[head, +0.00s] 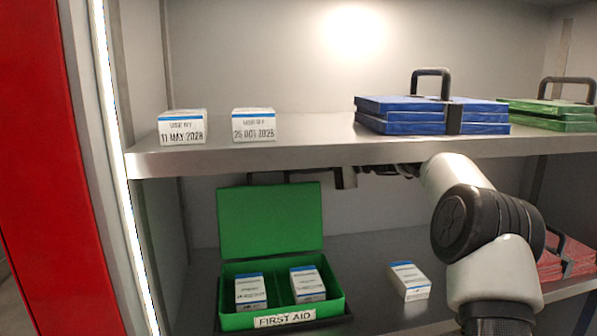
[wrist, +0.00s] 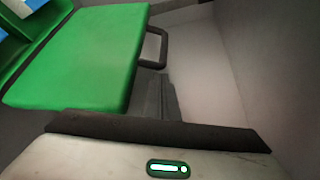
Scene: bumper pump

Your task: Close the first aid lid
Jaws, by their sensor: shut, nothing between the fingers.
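The green first aid box (head: 283,317) stands on the lower shelf with its label facing front. Its lid (head: 268,220) is raised open, nearly upright at the back. In the wrist view the lid (wrist: 85,55) fills the upper left, with a dark handle (wrist: 155,47) on its edge. Two white medicine boxes lie inside, one in the left compartment (head: 250,291) and one in the right (head: 307,283). My gripper (wrist: 160,92) is shut and empty, near the lid's handle edge. In the head view it is partly hidden under the upper shelf, near the lid's top right corner.
The upper shelf (head: 330,152) lies close above the lid and my arm. It carries two white boxes, blue cases (head: 400,115) and green cases (head: 550,115). A loose white box (head: 408,280) lies right of the first aid box. Red cases (head: 555,260) are at far right.

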